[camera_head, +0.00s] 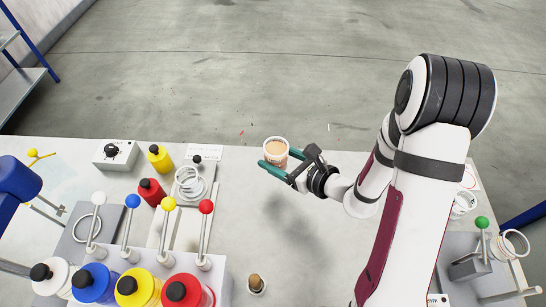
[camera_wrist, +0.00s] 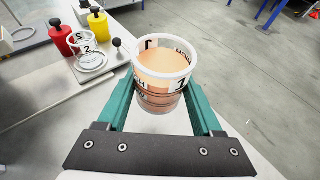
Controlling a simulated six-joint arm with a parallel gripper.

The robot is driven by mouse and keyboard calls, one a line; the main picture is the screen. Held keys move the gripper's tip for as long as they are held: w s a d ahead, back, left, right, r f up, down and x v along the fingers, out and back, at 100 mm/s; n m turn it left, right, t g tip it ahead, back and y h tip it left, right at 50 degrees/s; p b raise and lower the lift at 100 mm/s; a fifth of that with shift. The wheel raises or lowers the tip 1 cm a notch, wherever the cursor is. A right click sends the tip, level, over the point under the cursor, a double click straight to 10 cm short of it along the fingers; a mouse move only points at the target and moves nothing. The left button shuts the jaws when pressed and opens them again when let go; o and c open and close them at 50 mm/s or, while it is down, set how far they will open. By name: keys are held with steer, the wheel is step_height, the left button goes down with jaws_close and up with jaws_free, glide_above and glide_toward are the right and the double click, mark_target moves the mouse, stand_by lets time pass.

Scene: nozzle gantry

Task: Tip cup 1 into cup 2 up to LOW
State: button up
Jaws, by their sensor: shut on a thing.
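Cup 1 (camera_head: 275,149) is a clear cup holding peach-coloured liquid. In the wrist view cup 1 (camera_wrist: 163,72) shows a "1" and dark lettering on its wall, and the liquid reaches high inside. My gripper (camera_head: 280,164) has its green fingers shut on cup 1 and holds it above the table, roughly upright. Cup 2 (camera_head: 188,179) stands to the left on a round plate of a small device. In the wrist view cup 2 (camera_wrist: 82,42) shows a "2" and looks clear and empty. My gripper is apart from cup 2.
Yellow (camera_head: 159,158) and red (camera_head: 151,192) bottles stand beside cup 2. A dial box (camera_head: 115,154) is at the far left. Knobbed levers and coloured bottles (camera_head: 137,288) line the front left. A small brown-topped item (camera_head: 256,283) stands at the front. The table's middle is clear.

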steer(key=c, duration=0.8)
steer(key=shift+o, duration=0.2)
steer(key=w+a+n+g+y, duration=0.1)
steer(key=a+n, duration=0.7)
steer(key=a, duration=1.3)
steer(key=g+y, duration=0.1)
steer(key=g, duration=0.1)
steer(key=shift+w+r+n+g+y, duration=0.25)
steer(key=shift+n+g+y, duration=0.05)
steer(key=shift+g, duration=0.1)
